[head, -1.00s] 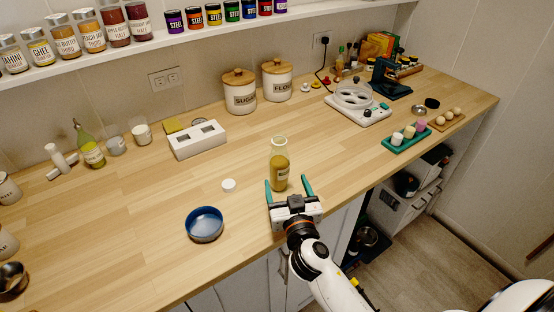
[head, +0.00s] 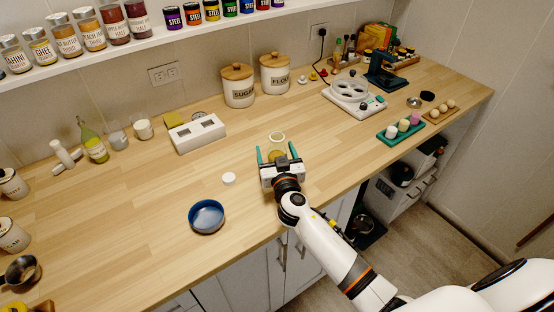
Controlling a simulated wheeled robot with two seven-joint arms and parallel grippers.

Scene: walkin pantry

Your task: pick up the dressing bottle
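The dressing bottle (head: 277,143) is a clear glass bottle with yellowish contents. It stands upright on the wooden counter, and my gripper hides its lower part. My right gripper (head: 276,153) is open, with one green finger on the left side of the bottle and one on the right. A gap shows between each finger and the glass. My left gripper is not in view.
A small white cap (head: 229,179) and a blue bowl (head: 206,216) lie left of the gripper. A green tray (head: 388,138) is at right. The counter around the bottle is clear.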

